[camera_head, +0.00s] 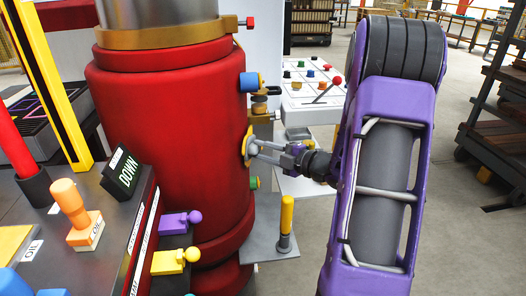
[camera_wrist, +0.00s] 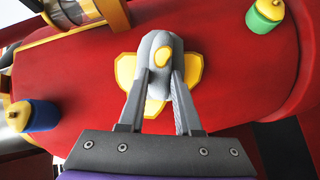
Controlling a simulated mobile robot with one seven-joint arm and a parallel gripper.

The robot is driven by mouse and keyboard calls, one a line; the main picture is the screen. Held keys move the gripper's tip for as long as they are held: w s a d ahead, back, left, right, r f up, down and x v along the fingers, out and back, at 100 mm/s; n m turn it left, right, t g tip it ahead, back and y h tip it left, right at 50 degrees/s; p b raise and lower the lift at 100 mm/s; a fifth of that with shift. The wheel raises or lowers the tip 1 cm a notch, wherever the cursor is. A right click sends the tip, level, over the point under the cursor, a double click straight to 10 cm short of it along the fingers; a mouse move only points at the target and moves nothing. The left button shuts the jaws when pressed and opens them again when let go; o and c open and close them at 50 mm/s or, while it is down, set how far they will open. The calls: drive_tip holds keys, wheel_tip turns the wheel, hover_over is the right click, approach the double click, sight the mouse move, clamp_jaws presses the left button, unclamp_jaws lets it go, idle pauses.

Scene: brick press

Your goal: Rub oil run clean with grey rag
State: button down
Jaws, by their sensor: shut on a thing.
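My gripper (camera_head: 262,149) reaches in from the right to the side of the big red cylinder (camera_head: 165,140). In the wrist view my gripper (camera_wrist: 158,78) is shut on the grey rag (camera_wrist: 153,48). The rag is bunched between the fingers, with a small yellow spot on it. A yellow patch, which looks like the oil run (camera_wrist: 190,72), lies on the red surface around and behind the rag. It also shows as a yellow edge in the head view (camera_head: 246,147). The rag hides the patch's middle. The rag appears to be against the surface.
A blue fitting (camera_head: 249,82) sits above the patch and a green one (camera_head: 254,183) below it. A yellow-handled tool (camera_head: 287,215) stands on a grey shelf (camera_head: 262,247). A control desk with levers, including an orange OIL knob (camera_head: 70,203), is at left.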

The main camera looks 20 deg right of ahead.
sight(247, 152)
drive_tip(key=shift+s+a, duration=1.3)
drive_tip(key=shift+s, duration=0.1)
drive_tip(key=shift+d+r, duration=0.1)
drive_tip(key=shift+r, duration=0.35)
drive_tip(key=w+d, duration=0.2)
drive_tip(key=w, duration=0.1)
drive_tip(key=shift+d, duration=0.3)
drive_tip(key=shift+s+a, duration=1.4)
drive_tip(key=shift+s, duration=0.1)
drive_tip(key=s+d, duration=0.3)
drive_tip(key=d, duration=0.1)
drive_tip(key=shift+s+d, duration=0.4)
